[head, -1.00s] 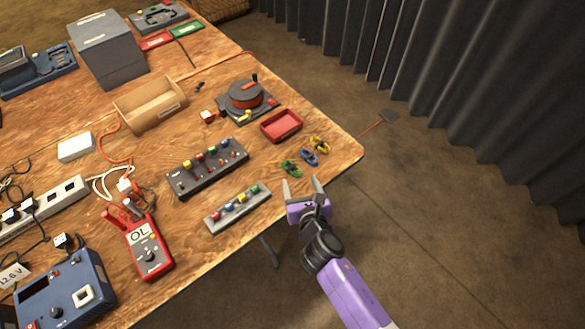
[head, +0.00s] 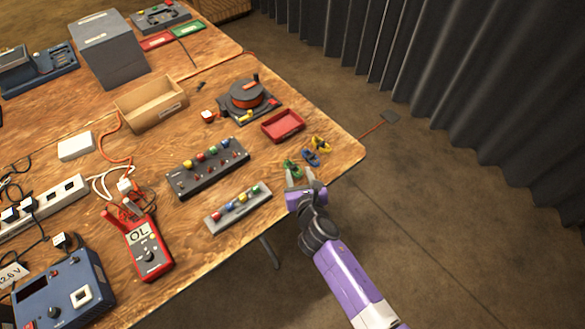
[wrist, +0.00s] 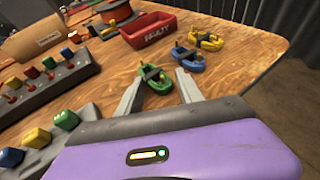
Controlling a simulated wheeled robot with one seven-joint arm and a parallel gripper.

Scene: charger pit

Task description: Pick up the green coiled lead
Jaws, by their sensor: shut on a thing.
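The green coiled lead (head: 291,165) lies on the wooden table near its right front edge. It also shows in the wrist view (wrist: 155,84), a green loop with a dark band across its middle. My gripper (head: 302,177) has come in from the table's edge, and in the wrist view its two fingers (wrist: 158,92) stand on either side of the lead, shut on it. The lead appears to rest on the table still. The lower part of the lead and the exact contact are partly hidden by my gripper.
A blue lead (head: 311,157) and a yellow lead (head: 321,143) lie close beyond the green one. A red tray (head: 283,126) stands behind them. A grey block with coloured plugs (head: 238,208) lies to the left. The table's edge is close on the right.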

